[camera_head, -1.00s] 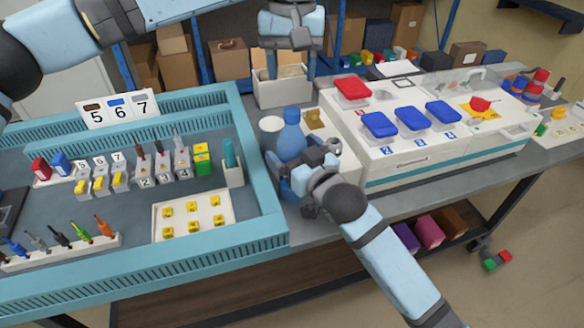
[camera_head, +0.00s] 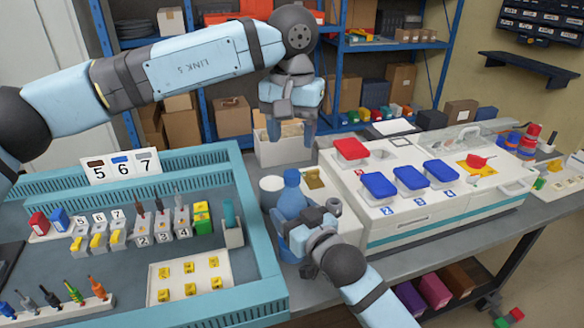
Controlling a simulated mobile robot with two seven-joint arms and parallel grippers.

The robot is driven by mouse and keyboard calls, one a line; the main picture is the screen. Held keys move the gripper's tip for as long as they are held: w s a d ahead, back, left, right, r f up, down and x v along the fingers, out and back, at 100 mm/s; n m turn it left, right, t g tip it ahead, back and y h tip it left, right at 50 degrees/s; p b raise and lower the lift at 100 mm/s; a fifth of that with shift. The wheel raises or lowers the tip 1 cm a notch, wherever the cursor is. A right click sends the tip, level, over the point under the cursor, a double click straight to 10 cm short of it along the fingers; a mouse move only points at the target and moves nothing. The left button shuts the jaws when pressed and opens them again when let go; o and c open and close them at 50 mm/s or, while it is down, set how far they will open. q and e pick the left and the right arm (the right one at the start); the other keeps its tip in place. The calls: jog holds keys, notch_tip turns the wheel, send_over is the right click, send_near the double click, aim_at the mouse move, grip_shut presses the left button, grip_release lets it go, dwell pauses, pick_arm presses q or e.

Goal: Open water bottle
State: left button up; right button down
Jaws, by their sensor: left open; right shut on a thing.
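The blue water bottle (camera_head: 292,197) stands upright on the grey bench, between the teal-edged tray and the white socket unit. Its blue cap (camera_head: 291,177) is on top. My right gripper (camera_head: 293,240) is shut around the lower part of the bottle, and its wrist hides some of the bottle's right side. My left gripper (camera_head: 290,132) is open and empty. It points down in the air above and behind the bottle, in front of a white bin.
The white bin (camera_head: 283,152) stands behind the bottle and a white round container (camera_head: 271,190) stands beside it. The teal tray (camera_head: 262,215) with parts lies to the left. The white unit (camera_head: 430,217) with red and blue lids lies to the right.

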aim_at(292, 173)
pick_arm(q)
jog(key=shift+m, duration=0.9)
jog(key=shift+f, duration=0.25)
notch_tip(292, 173, down, 8)
jog(key=shift+r, duration=0.25)
jog(key=c, duration=0.9)
jog(key=n, duration=0.6)
jog(key=shift+c, duration=0.2)
jog(key=n, duration=0.8)
jog(key=shift+n, duration=0.3)
jog(key=n, duration=0.6)
jog(key=shift+r+n, duration=0.1)
jog(key=shift+n, duration=0.2)
jog(key=n, duration=0.4)
jog(key=shift+n, duration=0.3)
jog(key=n, duration=0.6)
jog(key=shift+n, duration=0.3)
jog(key=n, duration=1)
jog(key=shift+n, duration=0.3)
